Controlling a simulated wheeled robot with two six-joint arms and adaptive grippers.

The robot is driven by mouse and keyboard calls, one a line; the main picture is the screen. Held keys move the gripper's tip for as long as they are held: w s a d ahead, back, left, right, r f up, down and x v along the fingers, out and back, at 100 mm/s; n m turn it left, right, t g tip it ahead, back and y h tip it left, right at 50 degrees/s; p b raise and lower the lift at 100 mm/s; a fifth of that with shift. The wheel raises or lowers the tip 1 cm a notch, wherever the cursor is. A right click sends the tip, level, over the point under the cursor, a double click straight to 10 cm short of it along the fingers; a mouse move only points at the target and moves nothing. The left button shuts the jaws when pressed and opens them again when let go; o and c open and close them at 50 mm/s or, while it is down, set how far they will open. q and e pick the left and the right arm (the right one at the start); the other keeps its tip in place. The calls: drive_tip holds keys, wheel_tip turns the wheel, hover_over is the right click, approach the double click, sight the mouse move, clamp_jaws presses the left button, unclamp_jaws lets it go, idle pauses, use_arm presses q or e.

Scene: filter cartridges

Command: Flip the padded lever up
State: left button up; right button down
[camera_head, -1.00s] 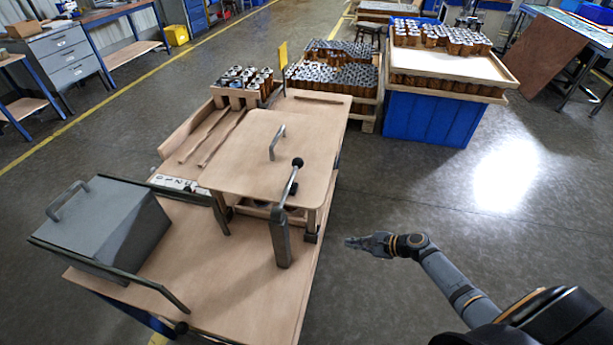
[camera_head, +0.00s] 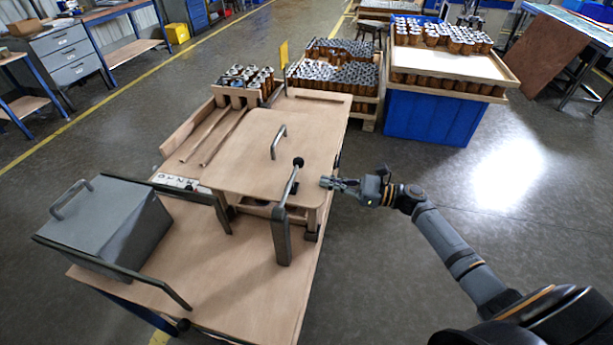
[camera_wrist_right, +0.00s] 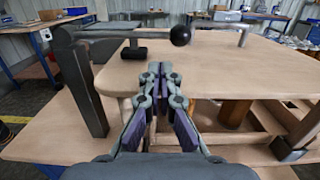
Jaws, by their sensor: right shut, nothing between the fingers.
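The lever (camera_head: 291,182) is a grey bar with a black ball at its end. It is hinged on a grey upright post (camera_head: 281,236) beside the wooden lid board (camera_head: 262,165). It also shows in the right wrist view, where its black ball (camera_wrist_right: 180,36) and a dark cylindrical pad (camera_wrist_right: 134,53) lie over the board. My right gripper (camera_head: 326,182) is shut and empty, just right of the board's edge and the ball. In the right wrist view the closed fingertips (camera_wrist_right: 160,68) point at the board edge below the ball; contact cannot be told. My left gripper is not in view.
A grey metal box (camera_head: 105,222) with a handle stands on the left of the wooden bench (camera_head: 240,305). A handle (camera_head: 278,142) stands on the board. Cartridges fill a rack behind and trays (camera_head: 450,68) on a blue bin.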

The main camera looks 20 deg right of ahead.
sight(306, 181)
drive_tip(key=p+x, duration=0.1)
drive_tip(key=x, duration=0.5)
drive_tip(key=shift+w+a, duration=0.2)
drive_tip(key=shift+a, duration=0.05)
